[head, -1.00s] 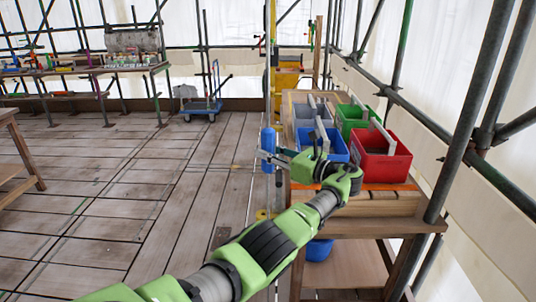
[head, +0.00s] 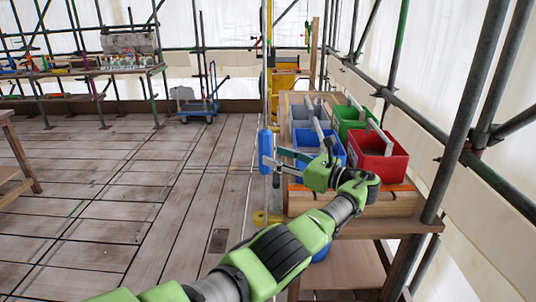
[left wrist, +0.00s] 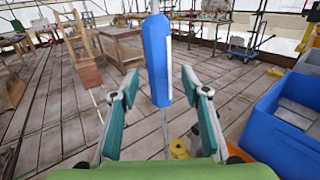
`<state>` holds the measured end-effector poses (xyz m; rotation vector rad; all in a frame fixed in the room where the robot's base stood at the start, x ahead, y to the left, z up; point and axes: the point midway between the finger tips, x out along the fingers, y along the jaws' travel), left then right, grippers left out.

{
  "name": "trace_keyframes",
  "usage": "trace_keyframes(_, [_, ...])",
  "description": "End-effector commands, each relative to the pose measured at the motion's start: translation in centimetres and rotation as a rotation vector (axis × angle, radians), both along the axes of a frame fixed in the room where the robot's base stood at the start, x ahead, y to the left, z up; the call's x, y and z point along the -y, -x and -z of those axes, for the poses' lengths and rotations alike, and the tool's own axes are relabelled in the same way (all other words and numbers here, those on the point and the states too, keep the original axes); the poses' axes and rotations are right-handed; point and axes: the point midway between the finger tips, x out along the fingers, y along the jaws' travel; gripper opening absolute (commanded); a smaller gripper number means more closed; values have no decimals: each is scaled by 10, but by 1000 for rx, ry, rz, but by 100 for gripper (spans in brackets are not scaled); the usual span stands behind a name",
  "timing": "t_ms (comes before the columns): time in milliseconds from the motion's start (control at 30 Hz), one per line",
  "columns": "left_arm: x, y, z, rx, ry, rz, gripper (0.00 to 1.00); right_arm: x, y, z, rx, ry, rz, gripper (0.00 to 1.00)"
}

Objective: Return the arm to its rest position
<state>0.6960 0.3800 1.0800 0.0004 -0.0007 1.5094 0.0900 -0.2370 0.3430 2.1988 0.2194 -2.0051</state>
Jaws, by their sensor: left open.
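My left arm reaches in from the bottom of the head view. Its left gripper (head: 281,159) is open, at the near left edge of the workbench (head: 370,228), beside the blue bin (head: 333,152). A blue upright block (head: 265,151) on a thin vertical line is just left of the fingertips. In the left wrist view, the blue block (left wrist: 157,60) appears beyond and between the two spread fingers (left wrist: 160,95). Nothing is held in the fingers. My right gripper is not in view.
A red bin (head: 378,155), a green bin (head: 349,119) and a grey bin (head: 303,113) stand on the workbench. Scaffold poles (head: 470,110) rise close on the right. A yellow object (head: 262,217) is low beside the bench. The plank floor (head: 120,200) to the left is clear.

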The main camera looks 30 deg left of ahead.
Motion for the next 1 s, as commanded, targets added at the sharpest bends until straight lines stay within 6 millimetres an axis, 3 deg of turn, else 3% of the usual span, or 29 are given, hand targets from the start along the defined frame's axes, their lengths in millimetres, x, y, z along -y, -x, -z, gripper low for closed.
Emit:
trace_keyframes(233, [23,1,0,1,0,0,42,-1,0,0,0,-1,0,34])
trace_keyframes(767, [23,1,3,0,3,1,42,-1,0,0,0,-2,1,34])
trace_keyframes(867, [21,0,26,-6,30,21,42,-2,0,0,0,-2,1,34])
trace_keyframes(967, [18,-2,77,-10,95,66,42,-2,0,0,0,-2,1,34])
trace_keyframes(1000, [18,-1,104,-10,132,88,42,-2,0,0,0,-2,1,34])
